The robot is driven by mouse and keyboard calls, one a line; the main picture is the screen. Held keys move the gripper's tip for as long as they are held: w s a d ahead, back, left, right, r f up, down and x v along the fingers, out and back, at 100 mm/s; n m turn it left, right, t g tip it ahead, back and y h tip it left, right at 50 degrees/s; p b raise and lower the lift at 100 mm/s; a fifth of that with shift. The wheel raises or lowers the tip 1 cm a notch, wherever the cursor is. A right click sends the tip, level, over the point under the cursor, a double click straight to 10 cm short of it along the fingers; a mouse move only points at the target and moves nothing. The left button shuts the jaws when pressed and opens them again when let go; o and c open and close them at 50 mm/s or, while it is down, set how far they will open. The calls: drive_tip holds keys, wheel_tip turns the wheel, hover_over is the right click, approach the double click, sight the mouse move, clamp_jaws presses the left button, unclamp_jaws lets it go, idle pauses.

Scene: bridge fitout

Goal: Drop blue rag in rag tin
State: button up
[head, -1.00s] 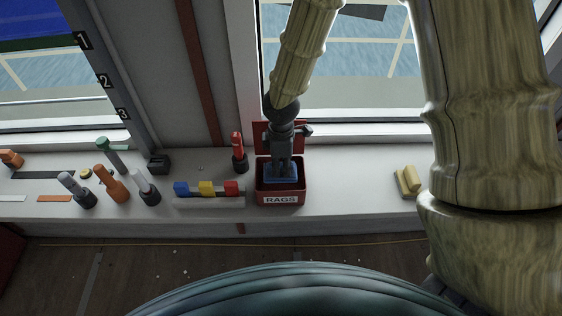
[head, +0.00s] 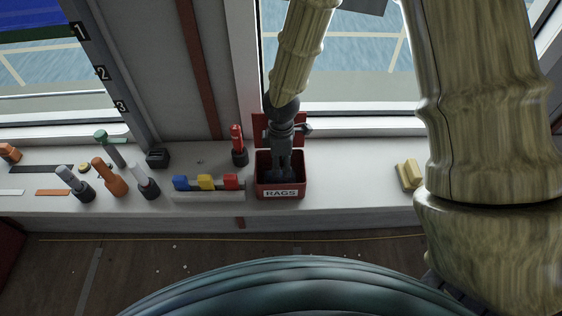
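The red rag tin (head: 299,189), with a white RAGS label on its front, stands on the white ledge with its lid raised at the back. My gripper (head: 279,173) points down into the tin, its fingers below the rim level. The tin's inside is dark around the fingers. I cannot make out the blue rag now; the gripper and the shadow in the tin hide whatever lies there. Whether the fingers are open or shut does not show.
Left of the tin are a rack with blue, yellow and red blocks (head: 205,182) and a red-topped holder (head: 238,146). Further left stand an orange-handled tool (head: 112,180) and several others. A yellow block (head: 409,175) lies right of the tin, with clear ledge between.

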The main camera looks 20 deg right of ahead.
wheel_tip(320, 180, up, 12)
idle(0.9)
